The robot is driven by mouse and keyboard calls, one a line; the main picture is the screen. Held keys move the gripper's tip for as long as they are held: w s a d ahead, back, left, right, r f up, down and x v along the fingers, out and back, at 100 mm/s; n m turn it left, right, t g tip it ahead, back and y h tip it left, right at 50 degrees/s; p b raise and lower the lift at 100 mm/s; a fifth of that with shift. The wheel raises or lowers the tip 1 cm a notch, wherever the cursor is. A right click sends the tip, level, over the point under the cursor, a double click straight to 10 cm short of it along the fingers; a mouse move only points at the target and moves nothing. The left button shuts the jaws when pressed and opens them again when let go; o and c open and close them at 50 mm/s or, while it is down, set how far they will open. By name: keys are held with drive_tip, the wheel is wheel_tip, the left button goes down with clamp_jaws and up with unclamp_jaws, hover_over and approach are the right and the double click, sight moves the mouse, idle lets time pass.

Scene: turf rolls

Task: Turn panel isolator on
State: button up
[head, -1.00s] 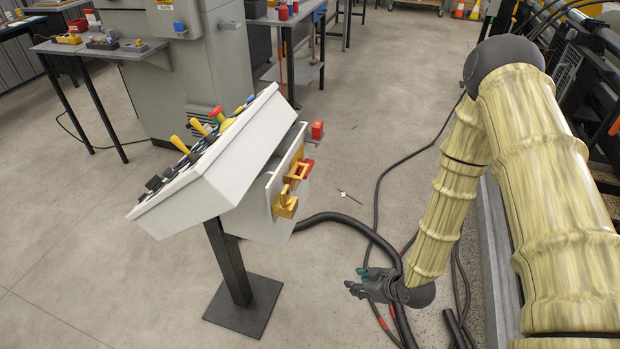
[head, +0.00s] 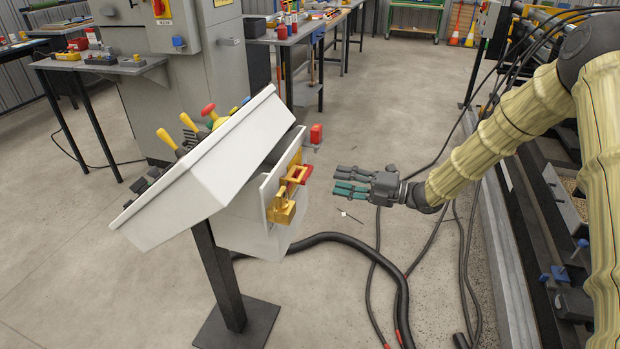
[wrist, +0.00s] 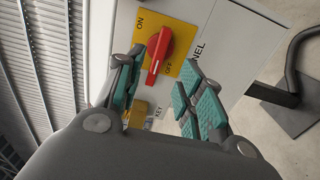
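The panel isolator is a red rotary handle (wrist: 159,48) on a yellow plate (wrist: 185,42) marked ON and OFF. In the wrist view its white-marked end lies near the word OFF. In the head view the red handle (head: 298,174) shows edge-on, on the right side of the white control console (head: 215,160). My gripper (head: 336,187) is level with it, to the right, fingers pointing at the console, with a clear gap between. In the wrist view my gripper (wrist: 161,60) is open and empty, the handle showing between its teal-padded fingers.
A yellow block (head: 282,207) juts from the console beside the handle; it also shows in the wrist view (wrist: 137,114). A small red box (head: 316,133) sticks out behind. Thick black cables (head: 370,248) lie on the floor. Machinery (head: 555,215) stands at the right.

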drive_tip(key=x, duration=0.9)
drive_tip(key=shift+a+p, duration=0.35)
drive_tip(key=shift+w, duration=0.1)
drive_tip(key=shift+c, duration=0.5)
clamp_jaws()
